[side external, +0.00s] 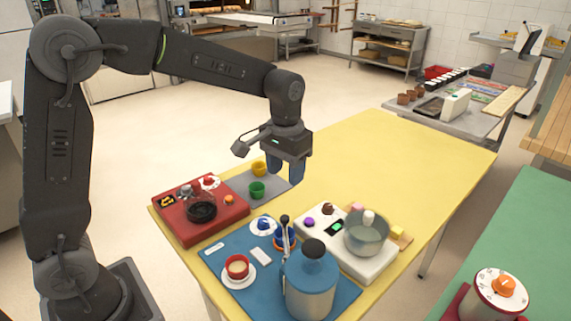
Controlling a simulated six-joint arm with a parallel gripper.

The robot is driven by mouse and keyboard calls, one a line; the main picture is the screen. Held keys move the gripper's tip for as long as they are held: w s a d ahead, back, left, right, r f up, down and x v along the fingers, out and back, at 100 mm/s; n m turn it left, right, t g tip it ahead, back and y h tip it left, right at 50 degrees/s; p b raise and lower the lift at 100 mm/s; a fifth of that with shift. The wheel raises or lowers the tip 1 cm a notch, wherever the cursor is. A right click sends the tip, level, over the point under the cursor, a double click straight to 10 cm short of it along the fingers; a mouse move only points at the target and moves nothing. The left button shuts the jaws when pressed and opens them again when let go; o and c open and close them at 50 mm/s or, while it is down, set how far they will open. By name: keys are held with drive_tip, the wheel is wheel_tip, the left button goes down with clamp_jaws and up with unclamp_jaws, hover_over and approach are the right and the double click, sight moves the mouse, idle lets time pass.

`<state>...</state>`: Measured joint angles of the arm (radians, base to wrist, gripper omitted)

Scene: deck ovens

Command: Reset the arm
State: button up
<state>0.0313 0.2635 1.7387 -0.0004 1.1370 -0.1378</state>
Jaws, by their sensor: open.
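My gripper (285,172) points down above the yellow table (395,150), over the grey mat (275,193). Its fingers are apart and nothing shows between them. A green cup (257,190) and a yellow cup (259,167) stand on the mat, just left of the fingers in the picture. From this one view I cannot tell how high the fingertips are above the mat.
A red stove unit (228,219) stands left of the mat. A blue mat (228,255) in front holds a blue canister (310,282) and a cup on a saucer (238,279). A white scale with a pot (367,240) stands right. The table's far part is clear.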

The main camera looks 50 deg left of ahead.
drive_tip(key=shift+r, duration=0.65)
drive_tip(key=s+r+t, duration=0.2)
drive_tip(key=s, duration=0.8)
drive_tip(key=s+a+r+m+t, duration=0.1)
drive_tip(key=s+t, duration=0.2)
drive_tip(key=s, duration=0.8)
drive_tip(key=shift+a+r+t, duration=0.15)
drive_tip(key=shift+r+t, duration=0.15)
drive_tip(key=shift+r, duration=0.1)
